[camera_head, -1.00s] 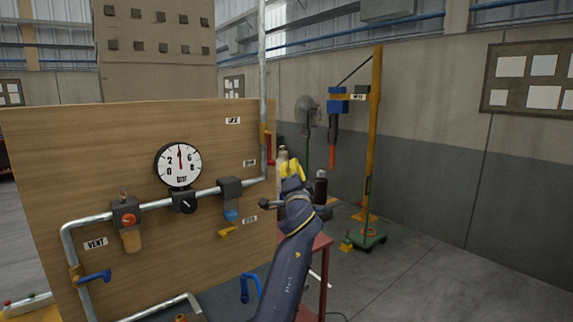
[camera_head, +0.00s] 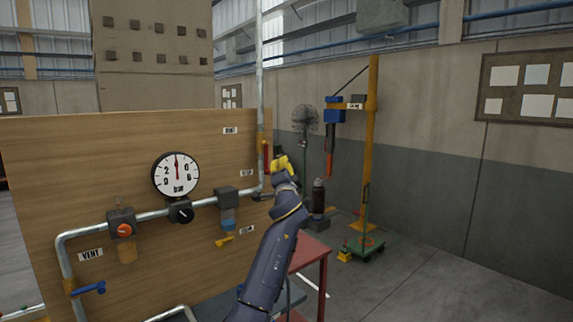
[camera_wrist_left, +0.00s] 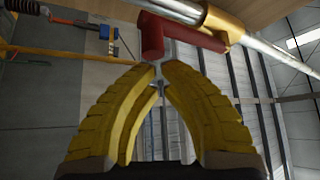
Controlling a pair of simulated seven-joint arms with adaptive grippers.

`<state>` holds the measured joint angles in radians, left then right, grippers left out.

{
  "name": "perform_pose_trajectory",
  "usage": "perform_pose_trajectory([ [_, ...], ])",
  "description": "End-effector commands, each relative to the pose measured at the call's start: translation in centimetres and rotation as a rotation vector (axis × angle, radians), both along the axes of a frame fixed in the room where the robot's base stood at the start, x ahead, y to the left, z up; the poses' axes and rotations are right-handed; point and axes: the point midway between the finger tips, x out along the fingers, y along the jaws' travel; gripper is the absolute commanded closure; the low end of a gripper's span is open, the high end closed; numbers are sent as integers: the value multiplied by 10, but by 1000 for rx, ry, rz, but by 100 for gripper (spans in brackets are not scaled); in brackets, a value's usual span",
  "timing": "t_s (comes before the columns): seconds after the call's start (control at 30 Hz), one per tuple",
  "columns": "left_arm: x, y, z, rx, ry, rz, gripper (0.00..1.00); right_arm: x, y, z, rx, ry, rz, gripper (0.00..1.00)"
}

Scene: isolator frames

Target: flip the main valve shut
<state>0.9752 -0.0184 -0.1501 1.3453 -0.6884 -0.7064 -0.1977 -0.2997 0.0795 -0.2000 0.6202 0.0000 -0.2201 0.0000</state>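The valve with the red handle (camera_head: 266,157) sits on the vertical grey pipe at the right edge of the wooden board. Its handle stands upright along the pipe. In the left wrist view the red handle (camera_wrist_left: 185,36) joins a yellow valve body (camera_wrist_left: 222,20) on the pipe. My left gripper (camera_head: 280,163), with yellow fingers, is just right of the handle. In the left wrist view its fingertips (camera_wrist_left: 161,66) nearly meet just below the handle's end, with nothing between them; whether they touch it I cannot tell. My right gripper is out of view.
The board (camera_head: 95,185) carries a pressure gauge (camera_head: 176,174) with its needle near upright, a blue-handled valve (camera_head: 88,288) by the VENT label, and a small yellow-handled valve (camera_head: 224,241). A red table (camera_head: 309,254) stands right of the board. Open floor lies farther right.

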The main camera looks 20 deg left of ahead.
Motion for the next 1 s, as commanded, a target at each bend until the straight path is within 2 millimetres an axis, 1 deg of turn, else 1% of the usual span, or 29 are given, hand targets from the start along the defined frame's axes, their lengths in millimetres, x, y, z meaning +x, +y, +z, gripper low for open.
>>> perform_pose_trajectory([
  [0.07,-4,3,-5,-1,1,0,100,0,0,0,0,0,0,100],
  [0.3,-12,9,-10,-1,1,0,100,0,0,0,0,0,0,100],
  [0.77,-13,10,-11,1,3,1,100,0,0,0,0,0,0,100],
  [0.87,-15,16,-11,8,11,6,100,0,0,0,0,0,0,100],
  [1.0,-21,29,-11,25,34,20,100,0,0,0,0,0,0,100],
])
